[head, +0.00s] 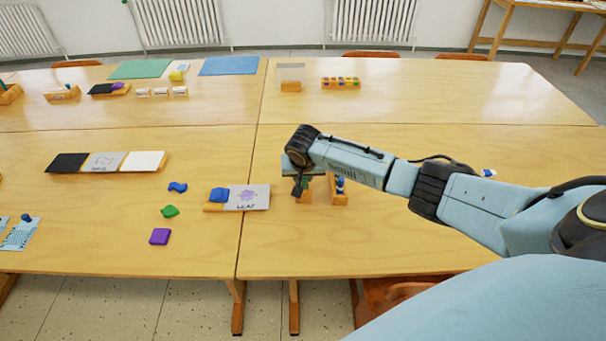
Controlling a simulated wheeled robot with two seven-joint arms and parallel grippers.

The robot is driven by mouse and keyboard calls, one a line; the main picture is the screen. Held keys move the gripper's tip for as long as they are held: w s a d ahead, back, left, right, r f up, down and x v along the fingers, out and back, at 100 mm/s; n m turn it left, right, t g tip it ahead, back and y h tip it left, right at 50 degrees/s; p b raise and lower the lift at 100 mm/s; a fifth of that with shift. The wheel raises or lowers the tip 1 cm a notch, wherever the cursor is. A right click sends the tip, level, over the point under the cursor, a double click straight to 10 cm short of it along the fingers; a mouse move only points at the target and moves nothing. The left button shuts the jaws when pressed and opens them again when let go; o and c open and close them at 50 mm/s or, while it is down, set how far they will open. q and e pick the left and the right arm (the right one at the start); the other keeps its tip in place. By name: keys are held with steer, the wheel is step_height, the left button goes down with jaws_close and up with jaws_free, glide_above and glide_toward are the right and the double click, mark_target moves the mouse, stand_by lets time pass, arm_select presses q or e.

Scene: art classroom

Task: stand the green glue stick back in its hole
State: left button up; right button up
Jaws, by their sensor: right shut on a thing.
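My right gripper (299,188) is at the middle of the table, pointing down, shut on the green glue stick (305,182). Only a small green part of the stick shows beside the dark fingers. A small wooden holder (304,198) is directly below it, mostly hidden by the gripper. I cannot tell whether the stick touches the holder or is in a hole. A second wooden holder (339,198) with a blue item (340,185) stands just to the right. My left gripper is not in view.
Left of the gripper lies a card in a wooden holder with a blue piece (219,195). Loose blue (178,187), green (170,211) and purple (160,237) pieces lie farther left. A wooden block with coloured items (341,83) stands behind. The table's front right is clear.

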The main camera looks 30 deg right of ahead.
stand_by(0.3)
steer(key=o, duration=1.1)
steer(key=shift+c, duration=0.2)
steer(key=shift+o, duration=1.2)
steer(key=shift+r+p, duration=3)
steer(key=shift+p, duration=0.6)
steer(key=shift+f, duration=0.1)
